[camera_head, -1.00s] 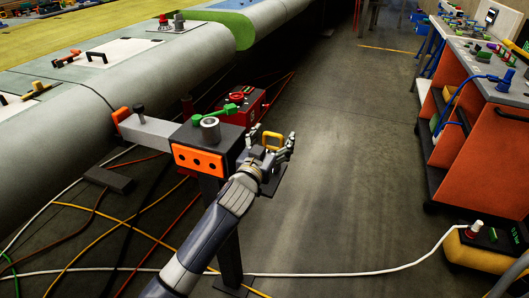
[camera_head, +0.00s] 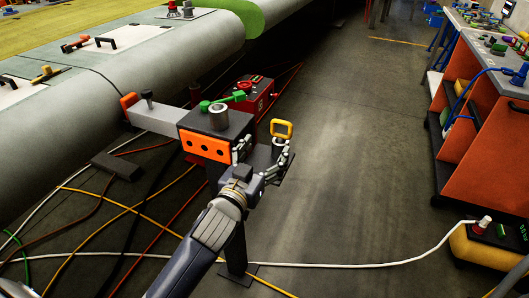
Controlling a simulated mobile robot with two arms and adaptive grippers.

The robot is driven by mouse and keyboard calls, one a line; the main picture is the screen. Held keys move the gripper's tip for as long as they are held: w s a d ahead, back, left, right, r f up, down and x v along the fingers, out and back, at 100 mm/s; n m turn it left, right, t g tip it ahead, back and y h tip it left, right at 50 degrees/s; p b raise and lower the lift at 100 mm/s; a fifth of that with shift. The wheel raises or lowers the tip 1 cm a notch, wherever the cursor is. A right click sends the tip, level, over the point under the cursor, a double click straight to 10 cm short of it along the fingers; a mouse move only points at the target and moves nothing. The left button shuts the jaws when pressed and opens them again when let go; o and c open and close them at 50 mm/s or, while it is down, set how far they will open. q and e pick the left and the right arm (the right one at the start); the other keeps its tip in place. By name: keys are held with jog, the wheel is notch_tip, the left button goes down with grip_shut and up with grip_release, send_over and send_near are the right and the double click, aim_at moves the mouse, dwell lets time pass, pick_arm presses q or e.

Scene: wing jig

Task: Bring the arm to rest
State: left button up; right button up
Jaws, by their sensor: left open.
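My left gripper (camera_head: 263,156) is in the middle of the view, its arm rising from the bottom edge. Its fingers are spread apart with nothing visible between them. It is in front of the right side of a dark stand head (camera_head: 234,123) with an orange front plate (camera_head: 205,146). A yellow-framed handle (camera_head: 281,128) stands just beyond the fingertips, on a small dark side plate (camera_head: 287,176) of the stand. Whether the fingers touch the stand or handle cannot be told. My right gripper does not show.
A grey wing section (camera_head: 110,95) runs along the left. A red box (camera_head: 257,92) is behind the stand. Cables (camera_head: 150,210) cross the floor at left. An orange cart (camera_head: 485,130) and a yellow unit (camera_head: 475,247) are at right. The floor (camera_head: 350,150) between is clear.

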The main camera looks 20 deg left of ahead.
pick_arm(q)
jog(key=s+a+f+g+y, duration=0.15)
jog(key=s+f+g, duration=0.45)
jog(key=s+f, duration=0.6)
jog(key=s+d+f+m+g+h, duration=0.1)
jog(key=s+f+g, duration=0.4)
jog(key=s, duration=0.4)
jog(key=s+f+g, duration=0.4)
jog(key=s+f, duration=0.3)
jog(key=s, duration=0.2)
notch_tip(320, 180, down, 25)
jog(key=s, duration=0.2)
jog(key=s+a+f+g+p, duration=0.1)
jog(key=s+a+f+g, duration=0.1)
jog(key=s+f, duration=1.3)
jog(key=shift+s+a+m+p, duration=0.3)
jog(key=shift+s+a, duration=0.1)
jog(key=shift+s, duration=0.45)
